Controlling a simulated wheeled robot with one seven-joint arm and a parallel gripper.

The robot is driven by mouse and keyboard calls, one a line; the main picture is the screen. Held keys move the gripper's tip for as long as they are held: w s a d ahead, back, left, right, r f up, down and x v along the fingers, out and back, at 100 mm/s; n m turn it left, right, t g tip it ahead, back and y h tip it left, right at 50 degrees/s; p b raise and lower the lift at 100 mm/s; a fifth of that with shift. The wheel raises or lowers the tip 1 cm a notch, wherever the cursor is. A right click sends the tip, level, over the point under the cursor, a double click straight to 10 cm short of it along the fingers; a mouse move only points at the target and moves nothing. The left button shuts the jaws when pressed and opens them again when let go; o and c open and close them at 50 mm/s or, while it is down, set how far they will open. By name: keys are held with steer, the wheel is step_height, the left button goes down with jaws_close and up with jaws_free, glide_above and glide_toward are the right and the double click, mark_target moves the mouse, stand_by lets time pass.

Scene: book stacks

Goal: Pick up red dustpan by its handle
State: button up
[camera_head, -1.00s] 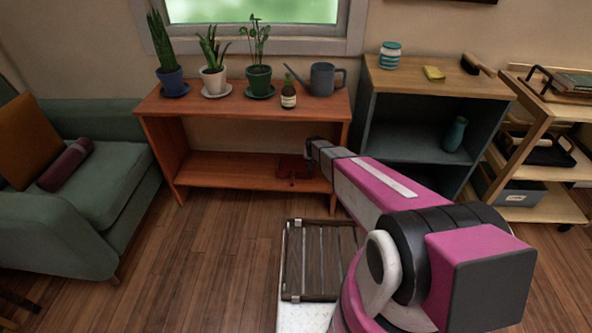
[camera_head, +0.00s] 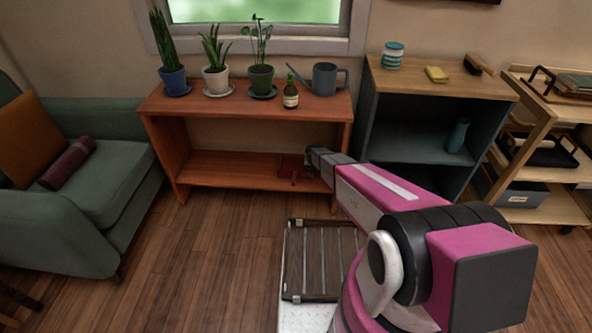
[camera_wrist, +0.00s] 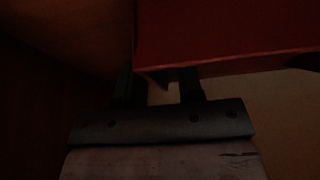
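The red dustpan (camera_head: 292,168) lies on the lower shelf of the orange-brown wooden bench, near its right end. In the dark wrist view its red surface (camera_wrist: 230,35) fills the upper right, close in front of my gripper. My gripper (camera_wrist: 158,88) has its two dark fingers apart, with a gap showing between them. A red edge of the dustpan reaches down near the gap and overlaps the right finger's tip. I cannot make out the handle or any firm contact.
The wooden bench (camera_head: 225,108) has its upper board close above the lower shelf. A grey cabinet (camera_head: 415,140) stands right of the bench, a green sofa (camera_head: 100,190) left.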

steer(key=shift+f, duration=0.25)
stand_by(0.4)
jaws_close()
